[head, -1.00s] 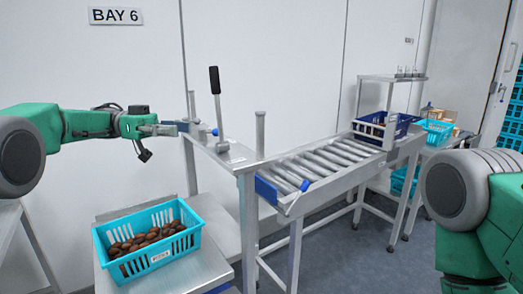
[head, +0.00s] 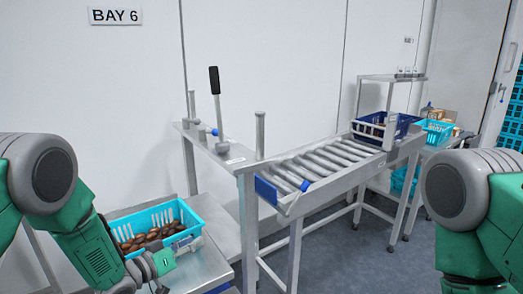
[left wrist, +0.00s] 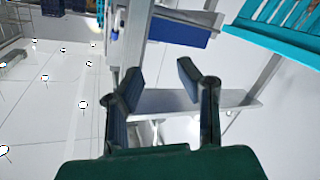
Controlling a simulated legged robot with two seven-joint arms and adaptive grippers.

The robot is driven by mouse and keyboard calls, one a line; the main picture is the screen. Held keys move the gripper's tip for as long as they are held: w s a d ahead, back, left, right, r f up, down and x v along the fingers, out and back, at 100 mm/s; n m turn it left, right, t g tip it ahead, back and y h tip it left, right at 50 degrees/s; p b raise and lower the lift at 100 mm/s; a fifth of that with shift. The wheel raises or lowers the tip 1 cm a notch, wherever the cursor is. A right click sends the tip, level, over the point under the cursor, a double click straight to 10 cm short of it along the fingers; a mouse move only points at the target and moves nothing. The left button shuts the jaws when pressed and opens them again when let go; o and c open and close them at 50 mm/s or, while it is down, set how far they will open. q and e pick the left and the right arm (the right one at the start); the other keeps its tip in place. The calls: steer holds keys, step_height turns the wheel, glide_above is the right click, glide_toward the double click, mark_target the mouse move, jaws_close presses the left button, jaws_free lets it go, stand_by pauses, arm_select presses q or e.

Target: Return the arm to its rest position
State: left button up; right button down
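My left arm is folded down at the lower left of the head view, and its wrist end sits in front of the turquoise crate there. My left gripper (left wrist: 158,78) shows in the left wrist view with its two fingers apart and nothing between them. Its fingertips cannot be made out in the head view. My right arm's upper part shows at the right edge of the head view, but its gripper is out of view.
The turquoise crate (head: 125,221) of brown dates (head: 147,241) stands on a low metal table (head: 209,270). A lever (head: 215,95) rises from the metal stand beside the roller conveyor (head: 320,164). A dark blue crate (head: 367,129) sits at the conveyor's far end.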

arm_select(q)
steer(key=s+a+f+n+g+y, duration=0.1)
steer(key=s+a+f+g+y, duration=0.25)
steer(key=s+f, duration=0.55)
steer(key=s+a+f+n+g+y, duration=0.15)
steer(key=s+f+y, duration=0.25)
steer(key=s+f, duration=0.55)
steer(key=s+a+g+y, duration=0.1)
steer(key=s+a+g, duration=0.1)
steer(key=s, duration=1.1)
steer(key=s+a+r+g+y, duration=0.1)
steer(key=s+g, duration=0.4)
steer(key=s, duration=0.7)
steer(key=shift+s+a+r+m+g+y, duration=0.2)
steer(key=shift+s+a+m+g+y, duration=0.2)
steer(key=shift+a, duration=0.25)
